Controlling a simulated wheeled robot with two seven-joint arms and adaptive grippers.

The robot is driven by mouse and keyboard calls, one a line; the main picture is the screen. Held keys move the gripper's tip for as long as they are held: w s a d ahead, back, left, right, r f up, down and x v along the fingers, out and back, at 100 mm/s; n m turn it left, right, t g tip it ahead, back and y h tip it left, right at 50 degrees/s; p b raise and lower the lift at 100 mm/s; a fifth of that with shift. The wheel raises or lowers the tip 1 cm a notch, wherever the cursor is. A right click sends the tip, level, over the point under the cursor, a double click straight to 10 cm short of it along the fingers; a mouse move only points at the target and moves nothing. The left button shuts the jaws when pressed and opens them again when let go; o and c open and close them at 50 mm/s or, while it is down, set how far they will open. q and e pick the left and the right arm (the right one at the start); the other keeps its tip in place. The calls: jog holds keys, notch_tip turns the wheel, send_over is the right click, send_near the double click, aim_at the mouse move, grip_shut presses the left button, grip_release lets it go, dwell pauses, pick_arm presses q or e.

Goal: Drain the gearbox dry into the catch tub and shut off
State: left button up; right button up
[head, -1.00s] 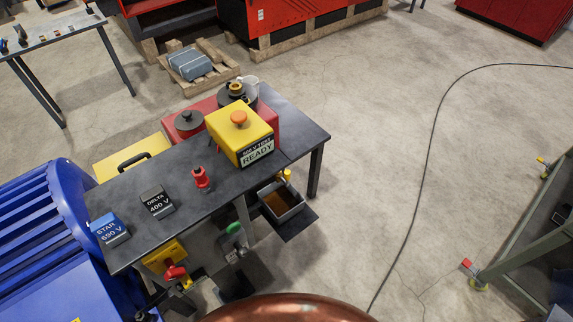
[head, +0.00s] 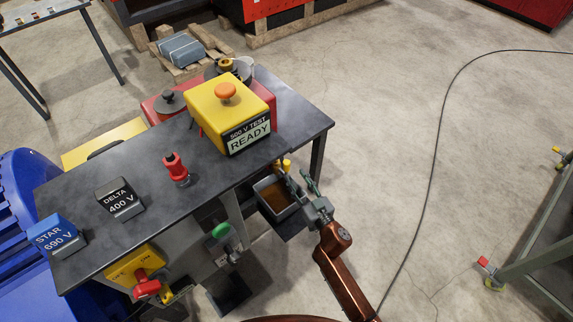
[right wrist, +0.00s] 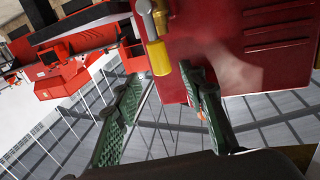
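The catch tub (head: 267,210) is a grey open box on a low dark plate beside the bench, with brown liquid in it. A small yellow part (head: 286,163) shows just behind it by the bench leg. My right gripper (head: 299,180) reaches over the tub's right side. In the right wrist view its green fingers (right wrist: 165,112) are apart, with nothing between them. A large red casing, apparently the gearbox (right wrist: 265,45), fills the upper right there. A metal fitting with a yellow handle (right wrist: 160,57) hangs at its left edge, beyond the fingers. Flow cannot be seen. My left gripper is not in view.
The dark bench (head: 150,185) carries a yellow READY test box (head: 228,112), a red plug-like part (head: 175,168) and DELTA and STAR blocks. A yellow switch box (head: 132,265) hangs on its front.

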aim_at(288, 168)
jog(key=shift+w+a+r, duration=0.1)
jog(key=shift+w+a, duration=0.15)
jog(key=shift+w, duration=0.15)
jog(key=b+x, duration=0.2)
jog(key=x, duration=0.3)
jog(key=shift+w+a, duration=0.15)
jog(key=shift+w, duration=0.2)
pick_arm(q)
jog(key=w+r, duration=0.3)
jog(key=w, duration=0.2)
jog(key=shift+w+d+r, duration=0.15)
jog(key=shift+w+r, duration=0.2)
pick_arm(e)
jog(key=shift+w+a, duration=0.2)
jog(key=shift+w, duration=0.3)
jog(key=shift+c, duration=0.2)
grip_shut()
